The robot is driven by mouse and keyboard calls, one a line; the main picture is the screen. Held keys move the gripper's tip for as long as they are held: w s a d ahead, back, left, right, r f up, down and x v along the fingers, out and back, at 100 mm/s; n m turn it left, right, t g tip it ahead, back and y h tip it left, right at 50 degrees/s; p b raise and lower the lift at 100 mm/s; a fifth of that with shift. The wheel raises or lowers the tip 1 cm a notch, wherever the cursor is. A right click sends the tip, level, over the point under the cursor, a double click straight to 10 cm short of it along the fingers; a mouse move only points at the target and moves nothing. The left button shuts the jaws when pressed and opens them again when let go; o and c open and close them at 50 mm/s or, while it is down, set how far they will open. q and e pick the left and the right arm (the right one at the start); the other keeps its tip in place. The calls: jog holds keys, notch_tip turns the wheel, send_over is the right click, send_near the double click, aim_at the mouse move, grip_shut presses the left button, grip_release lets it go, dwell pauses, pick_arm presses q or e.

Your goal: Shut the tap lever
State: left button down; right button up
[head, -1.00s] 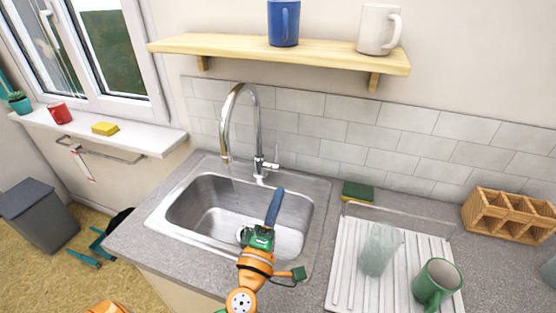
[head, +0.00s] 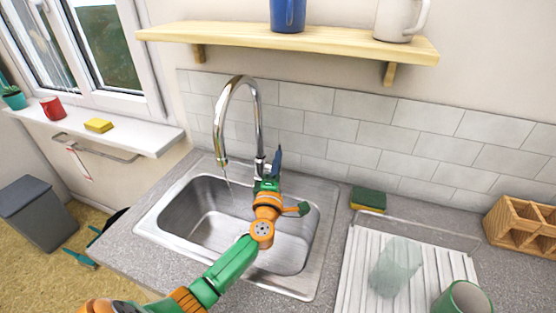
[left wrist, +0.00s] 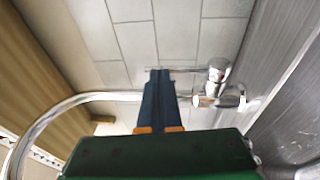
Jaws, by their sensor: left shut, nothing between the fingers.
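The chrome tap (head: 240,100) stands behind the steel sink, its spout arched over the basin with a thin stream of water below the tip. Its base and lever area (head: 262,166) is partly hidden by my left gripper (head: 278,152) in the head view. In the left wrist view the tap body (left wrist: 217,85) lies just right of my left gripper (left wrist: 159,76), and a thin chrome lever (left wrist: 185,69) reaches left to the fingertips. The blue fingers are shut with nothing between them. I cannot tell whether they touch the lever. My right gripper is not in view.
The sink (head: 205,208) lies below my left arm. A green and yellow sponge (head: 368,199), a drying rack (head: 352,262) with a glass (head: 396,266) and a green mug (head: 463,299), and a wooden holder (head: 520,228) stand right. A shelf (head: 235,36) hangs above.

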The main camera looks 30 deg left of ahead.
pick_arm(q)
jog(key=shift+w+a, duration=0.15)
jog(key=shift+w, duration=0.15)
jog(key=shift+w+a+r+p, duration=0.25)
jog(key=shift+w+r+p, duration=0.3)
jog(key=shift+w+r, duration=0.1)
jog(key=shift+s+r, duration=0.1)
jog(key=shift+r, duration=0.05)
